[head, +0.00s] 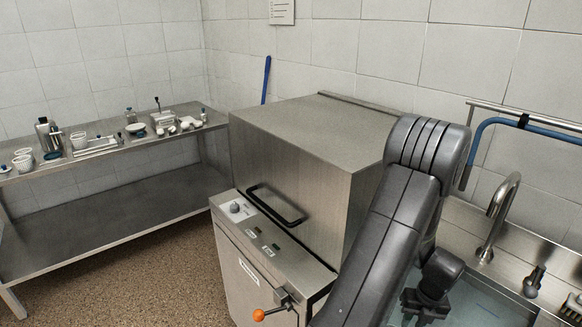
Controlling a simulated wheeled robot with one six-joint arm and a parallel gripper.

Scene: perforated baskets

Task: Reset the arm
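My dark grey arm (392,225) rises from the bottom of the head view to a bent elbow in front of the steel machine, then folds down behind itself. My gripper (425,308) points down over the sink basin (480,303) at the lower right. It is small, dark and partly hidden by my forearm, so I cannot tell whether its fingers are open or shut. I see no object clearly held in it.
A hooded steel machine (300,150) with a black handle and an orange-knobbed lever (258,314) stands left of my arm. A tap (498,215) and blue hose (485,128) are at right. A steel table (110,150) with perforated baskets and other small items stands at left.

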